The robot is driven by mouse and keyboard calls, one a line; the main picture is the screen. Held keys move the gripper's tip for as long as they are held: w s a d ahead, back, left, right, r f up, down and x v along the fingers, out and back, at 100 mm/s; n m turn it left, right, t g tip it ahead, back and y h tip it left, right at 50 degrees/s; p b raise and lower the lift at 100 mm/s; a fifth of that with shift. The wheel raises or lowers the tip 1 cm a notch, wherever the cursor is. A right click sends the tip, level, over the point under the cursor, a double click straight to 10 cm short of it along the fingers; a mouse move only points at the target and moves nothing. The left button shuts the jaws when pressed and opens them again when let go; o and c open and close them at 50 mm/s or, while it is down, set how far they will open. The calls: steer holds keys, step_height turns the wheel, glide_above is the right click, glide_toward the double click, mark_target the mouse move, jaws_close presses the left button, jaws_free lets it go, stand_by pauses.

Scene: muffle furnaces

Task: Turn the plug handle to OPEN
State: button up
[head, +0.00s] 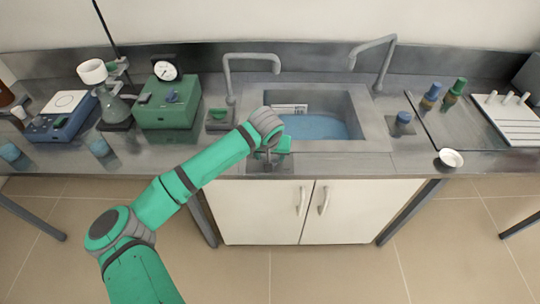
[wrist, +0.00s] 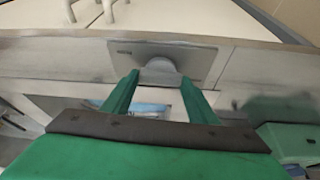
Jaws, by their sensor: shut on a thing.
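The plug handle (wrist: 160,73) is a grey knob on a dark rectangular plate (wrist: 205,62) in the wrist view. The plate (head: 256,168) also shows on the counter in front of the sink in the head view, where my arm mostly hides the handle. My gripper (wrist: 158,82) has its two green fingers on either side of the knob and is shut on it. In the head view, my gripper (head: 270,150) points down over the plate. Small marks on the plate are too small to read. The sink (head: 356,116) holds blue water (head: 315,127).
Two grey taps (head: 231,75) (head: 378,70) stand behind the sink. A green box with a gauge (head: 168,108) and a small green-topped box (head: 219,118) are to the left. White cabinet doors (head: 258,210) are below.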

steer(key=m+h, duration=0.1)
steer(key=m, duration=0.3)
steer(key=shift+h, duration=0.4)
steer(key=m, duration=0.2)
steer(key=m+g+h, duration=0.1)
steer(key=m, duration=0.1)
steer(key=shift+w+a+m, duration=0.15)
steer(key=shift+m, duration=0.25)
steer(key=m+g+h, duration=0.1)
steer(key=m+g, duration=0.1)
steer(key=m, duration=0.2)
steer(key=shift+w, duration=0.1)
steer(key=shift+w+a+m+g, duration=0.1)
steer(key=shift+m+g, duration=0.6)
steer(key=shift+m, duration=1.3)
steer(key=o, duration=1)
steer(key=shift+o, duration=0.2)
steer(key=v, duration=1)
steer(key=shift+a+r, duration=0.25)
steer(key=shift+r, duration=0.1)
